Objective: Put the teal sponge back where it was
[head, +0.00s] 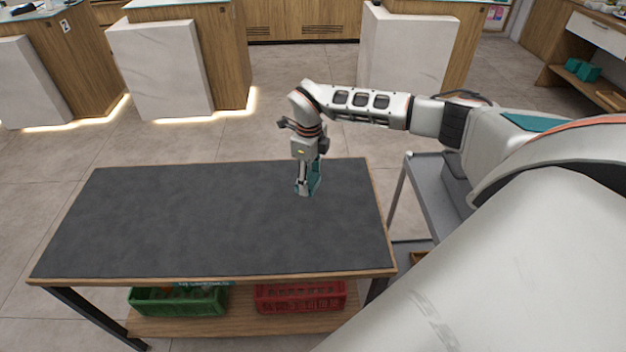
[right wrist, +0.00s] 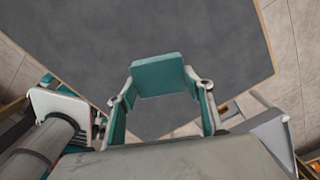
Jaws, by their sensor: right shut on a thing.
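My right gripper (head: 303,188) points down over the right far part of the dark tabletop (head: 190,215). It is shut on the teal sponge (head: 315,178). In the right wrist view the sponge (right wrist: 158,75) sits between the two fingertips as a flat teal block, with bare dark tabletop beyond it. I cannot tell whether the sponge touches the top or hangs just above it. My left gripper is not in view.
The tabletop is otherwise bare. A green crate (head: 180,302) and a red crate (head: 300,297) stand on the shelf below. A grey cart (head: 432,200) stands close to the table's right side. White and wood counters (head: 160,70) stand behind, across open floor.

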